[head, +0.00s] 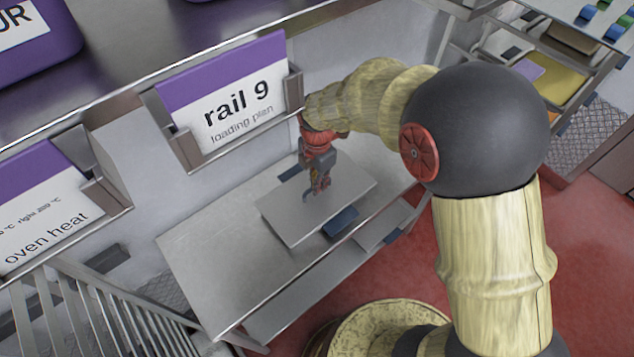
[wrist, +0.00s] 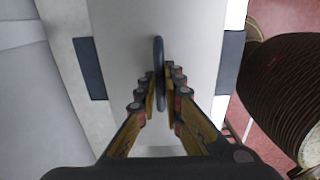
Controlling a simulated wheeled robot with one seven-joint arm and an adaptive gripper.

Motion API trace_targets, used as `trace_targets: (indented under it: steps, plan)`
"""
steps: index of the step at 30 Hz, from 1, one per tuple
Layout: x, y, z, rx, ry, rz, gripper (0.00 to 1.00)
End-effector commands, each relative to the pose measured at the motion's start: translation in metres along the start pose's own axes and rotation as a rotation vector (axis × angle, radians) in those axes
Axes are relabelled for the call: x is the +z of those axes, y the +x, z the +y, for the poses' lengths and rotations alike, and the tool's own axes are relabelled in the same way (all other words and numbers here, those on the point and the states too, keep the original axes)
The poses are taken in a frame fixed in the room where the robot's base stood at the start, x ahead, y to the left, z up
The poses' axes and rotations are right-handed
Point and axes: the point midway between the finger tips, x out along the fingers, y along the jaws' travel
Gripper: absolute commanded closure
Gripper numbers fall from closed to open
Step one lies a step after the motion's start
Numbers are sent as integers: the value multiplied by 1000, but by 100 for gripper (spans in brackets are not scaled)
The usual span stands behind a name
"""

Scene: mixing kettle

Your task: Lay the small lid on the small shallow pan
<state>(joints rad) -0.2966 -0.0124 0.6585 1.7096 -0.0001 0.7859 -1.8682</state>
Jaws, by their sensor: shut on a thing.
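The small lid (head: 285,215) is a flat, pale grey rectangular plate. It fills the middle of the wrist view (wrist: 125,40). My gripper (head: 319,190) points down at its centre and is shut on its thin dark blue grip (wrist: 159,60), which stands between the fingertips (wrist: 160,88). The small shallow pan is almost wholly hidden under the lid. Two dark blue side handles, seemingly the pan's, stick out at opposite edges, one at the front right (head: 341,222) and one at the far left (head: 290,172). I cannot tell whether the lid touches the pan's rim.
A grey metal table (head: 205,260) bears these things, with bare room on its left side. A "rail 9" sign (head: 235,105) in a metal holder hangs close to my arm. A slatted metal rack (head: 95,310) stands at the lower left. Red floor lies to the right.

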Motion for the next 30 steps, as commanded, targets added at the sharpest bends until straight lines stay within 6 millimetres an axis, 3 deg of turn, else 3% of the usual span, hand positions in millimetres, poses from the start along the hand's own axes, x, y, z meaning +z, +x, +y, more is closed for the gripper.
trace_targets:
  steps: [12,13,21,30]
  plan:
    - [0,3,0,1,0,0,100]
    - [0,3,0,1,0,0,90]
    - [0,3,0,0,0,0,74]
    - [0,4,0,-1,0,0,69]
